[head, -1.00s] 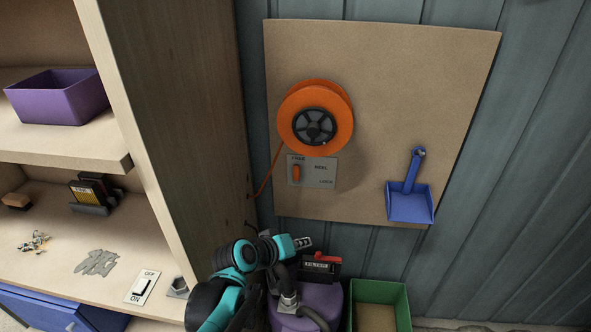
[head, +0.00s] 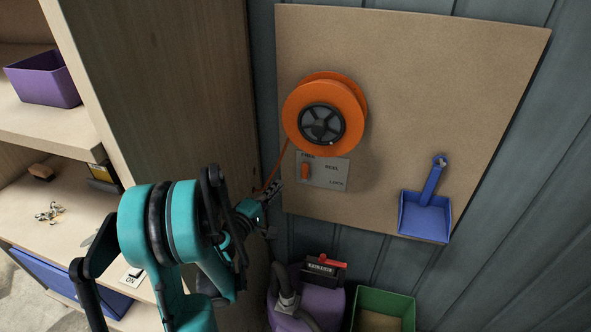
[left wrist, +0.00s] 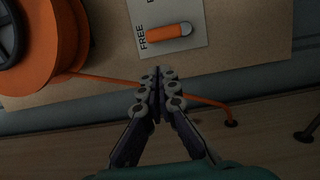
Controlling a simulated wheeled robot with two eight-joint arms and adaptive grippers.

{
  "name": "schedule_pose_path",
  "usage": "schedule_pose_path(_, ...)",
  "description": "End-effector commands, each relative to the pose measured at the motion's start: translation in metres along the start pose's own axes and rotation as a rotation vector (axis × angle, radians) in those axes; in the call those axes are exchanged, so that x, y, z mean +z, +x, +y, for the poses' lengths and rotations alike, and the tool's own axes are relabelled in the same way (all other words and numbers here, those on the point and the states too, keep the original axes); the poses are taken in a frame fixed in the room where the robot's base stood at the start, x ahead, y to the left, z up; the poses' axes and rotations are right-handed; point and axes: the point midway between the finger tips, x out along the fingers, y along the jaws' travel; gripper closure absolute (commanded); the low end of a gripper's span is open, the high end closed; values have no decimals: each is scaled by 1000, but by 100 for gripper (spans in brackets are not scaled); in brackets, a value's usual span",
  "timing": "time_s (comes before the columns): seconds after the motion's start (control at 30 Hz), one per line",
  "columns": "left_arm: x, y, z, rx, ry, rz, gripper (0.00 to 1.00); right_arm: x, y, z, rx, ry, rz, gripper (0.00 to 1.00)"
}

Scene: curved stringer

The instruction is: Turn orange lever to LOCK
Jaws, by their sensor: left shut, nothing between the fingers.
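The orange lever (head: 305,171) sits on a grey plate (head: 330,174) marked FREE, REEL and LOCK, mounted on the board under the orange reel (head: 324,112). It points up at the FREE end, away from LOCK at lower right. In the left wrist view the lever (left wrist: 169,31) lies beside the word FREE. My left gripper (head: 276,188) is left of and slightly below the lever, apart from it. In the left wrist view its fingers (left wrist: 159,78) are closed together with nothing between them, in front of the orange cord (left wrist: 195,101). My right gripper is not in view.
A wooden shelf side panel (head: 175,85) stands close to my left arm. A blue dustpan (head: 426,212) hangs at the board's right. Below stand a purple vacuum (head: 310,306) and a green box (head: 384,300). The air before the board is open.

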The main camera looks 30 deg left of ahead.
Motion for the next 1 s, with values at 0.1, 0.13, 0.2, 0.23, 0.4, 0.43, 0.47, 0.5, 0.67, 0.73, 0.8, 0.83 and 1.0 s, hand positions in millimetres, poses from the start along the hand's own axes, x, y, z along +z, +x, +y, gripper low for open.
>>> schedule_pose_path(0.1,0,0,0,-1,1,-1,100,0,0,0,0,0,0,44)
schedule_pose_path(0.13,1,0,0,-1,1,-1,100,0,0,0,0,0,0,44)
schedule_pose_path(0.2,1,2,0,-1,1,-2,100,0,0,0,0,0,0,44)
schedule_pose_path(0.23,1,4,0,-1,1,-2,100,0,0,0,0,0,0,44)
schedule_pose_path(0.4,2,26,-1,-1,1,-5,100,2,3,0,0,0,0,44)
schedule_pose_path(0.43,2,32,-1,-1,1,-5,100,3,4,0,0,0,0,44)
schedule_pose_path(0.47,2,38,-1,-1,1,-5,100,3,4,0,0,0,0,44)
schedule_pose_path(0.5,2,46,-1,-1,2,-5,100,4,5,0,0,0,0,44)
schedule_pose_path(0.67,2,74,-1,-1,2,-4,100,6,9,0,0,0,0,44)
schedule_pose_path(0.73,2,84,-1,-1,2,-4,100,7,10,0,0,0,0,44)
schedule_pose_path(0.8,2,91,-1,-1,2,-3,100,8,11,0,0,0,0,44)
schedule_pose_path(0.83,1,94,-1,-1,2,-3,100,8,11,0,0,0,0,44)
schedule_pose_path(1.0,1,100,0,-1,2,-2,100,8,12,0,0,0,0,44)
